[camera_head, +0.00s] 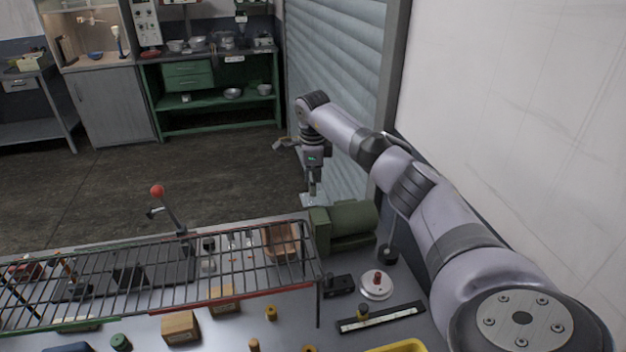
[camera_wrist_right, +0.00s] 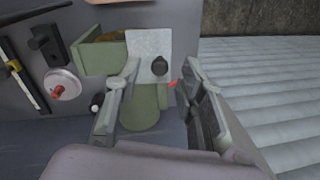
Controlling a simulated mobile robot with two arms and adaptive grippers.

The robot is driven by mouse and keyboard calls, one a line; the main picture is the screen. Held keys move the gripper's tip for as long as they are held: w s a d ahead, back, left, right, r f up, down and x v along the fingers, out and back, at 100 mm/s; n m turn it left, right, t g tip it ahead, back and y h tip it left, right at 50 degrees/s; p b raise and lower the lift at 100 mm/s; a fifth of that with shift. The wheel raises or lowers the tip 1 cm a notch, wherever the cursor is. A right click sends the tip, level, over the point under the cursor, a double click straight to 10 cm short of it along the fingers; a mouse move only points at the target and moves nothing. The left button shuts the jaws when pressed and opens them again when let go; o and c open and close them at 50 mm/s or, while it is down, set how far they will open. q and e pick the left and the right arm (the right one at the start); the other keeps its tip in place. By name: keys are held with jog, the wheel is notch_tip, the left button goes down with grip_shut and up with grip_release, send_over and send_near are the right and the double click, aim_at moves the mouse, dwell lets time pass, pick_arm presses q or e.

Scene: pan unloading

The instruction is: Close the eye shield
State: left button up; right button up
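The eye shield is a pale, flat plate (camera_wrist_right: 148,45) with a round black knob (camera_wrist_right: 159,67) in the right wrist view. It stands out from the green grinder (camera_head: 350,222) on the bench; in the head view the plate (camera_head: 309,200) shows at the grinder's far left side. My right gripper (camera_wrist_right: 160,72) is open, with one fingertip on each side of the plate's near part and the knob between them. It comes down from above in the head view (camera_head: 313,187). I cannot tell whether a finger touches the plate. My left gripper is in no view.
A wire rack (camera_head: 170,278) stands over the bench left of the grinder. A red-knobbed disc (camera_head: 377,285), a black strip (camera_head: 381,318) and wooden blocks (camera_head: 181,328) lie in front. A shutter (camera_head: 345,70) and white wall (camera_head: 510,120) bound the right side.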

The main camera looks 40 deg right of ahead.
jog(key=shift+f, duration=0.45)
grip_shut()
dwell(0.3)
